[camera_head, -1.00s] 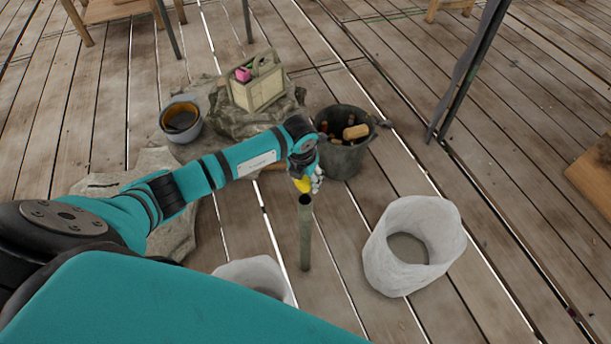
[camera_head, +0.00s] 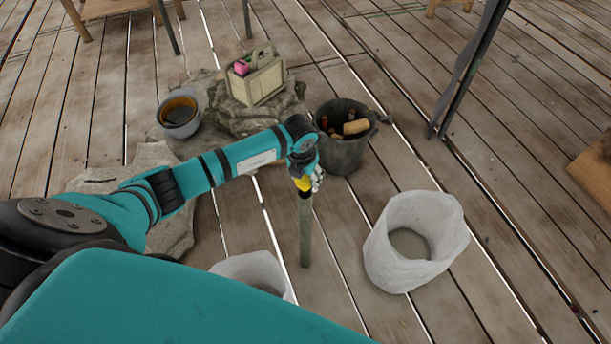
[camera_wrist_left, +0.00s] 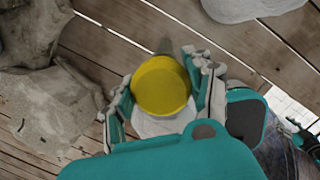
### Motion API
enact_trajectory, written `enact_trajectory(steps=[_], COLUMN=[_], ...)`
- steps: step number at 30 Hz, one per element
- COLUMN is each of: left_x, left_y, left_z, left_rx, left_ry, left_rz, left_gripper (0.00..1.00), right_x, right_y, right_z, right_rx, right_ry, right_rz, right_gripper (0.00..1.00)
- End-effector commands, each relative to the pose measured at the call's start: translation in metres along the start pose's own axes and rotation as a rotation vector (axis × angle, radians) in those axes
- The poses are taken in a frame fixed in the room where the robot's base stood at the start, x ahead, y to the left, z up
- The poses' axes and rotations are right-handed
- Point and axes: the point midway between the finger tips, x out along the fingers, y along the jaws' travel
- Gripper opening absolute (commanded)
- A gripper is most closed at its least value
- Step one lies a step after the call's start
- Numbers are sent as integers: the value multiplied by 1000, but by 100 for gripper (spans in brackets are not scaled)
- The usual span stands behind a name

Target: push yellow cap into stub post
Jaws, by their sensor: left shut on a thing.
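The stub post (camera_head: 305,235) is a grey-green upright tube standing on the plank floor in the head view. The yellow cap (camera_head: 304,184) is at the top of the post, and it also shows as a round yellow disc in the left wrist view (camera_wrist_left: 161,86). My left gripper (camera_head: 306,182) is shut on the yellow cap, with a finger on either side of it (camera_wrist_left: 163,90). The cap hides the post's mouth, so I cannot tell how deep it sits. A bit of the post (camera_wrist_left: 165,47) shows behind the cap. My right gripper is not in view.
A dark bucket with tools (camera_head: 342,155) stands just behind the post. A white bag (camera_head: 376,255) stands open to the right, another white bag (camera_head: 253,268) at the left front. A wooden tote (camera_head: 258,82) and a bowl (camera_head: 180,132) are farther back.

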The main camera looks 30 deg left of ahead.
Motion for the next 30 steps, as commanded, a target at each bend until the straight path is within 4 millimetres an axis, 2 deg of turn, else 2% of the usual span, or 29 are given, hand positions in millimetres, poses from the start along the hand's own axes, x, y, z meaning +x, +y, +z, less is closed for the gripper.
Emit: enact_trajectory(steps=[30], left_x=[52], left_y=[0], left_z=[-8], left_rx=[0], left_ry=[-1], left_rz=[0], left_gripper=[30], right_x=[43], right_y=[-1], right_z=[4], right_rx=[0], right_ry=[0], right_rz=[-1], right_gripper=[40])
